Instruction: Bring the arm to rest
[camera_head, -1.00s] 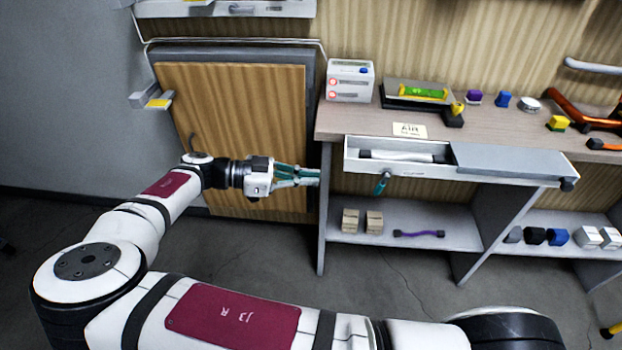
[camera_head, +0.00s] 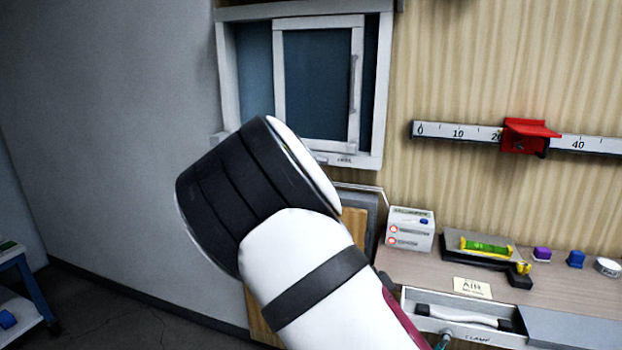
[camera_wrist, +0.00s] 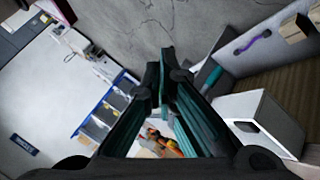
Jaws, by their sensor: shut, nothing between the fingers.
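My gripper (camera_wrist: 160,92) shows in the wrist view, its two teal-lined fingers close together at the tips with nothing between them. It hangs in free air, apart from the things below.
The bench (camera_head: 405,262) stands at right with a white box (camera_head: 409,230), a green level (camera_head: 486,247) and an open drawer (camera_head: 462,312). A wall cabinet (camera_head: 318,80) and a ruler rail (camera_head: 455,131) are above. A blue-edged bin (camera_wrist: 103,122) shows in the wrist view.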

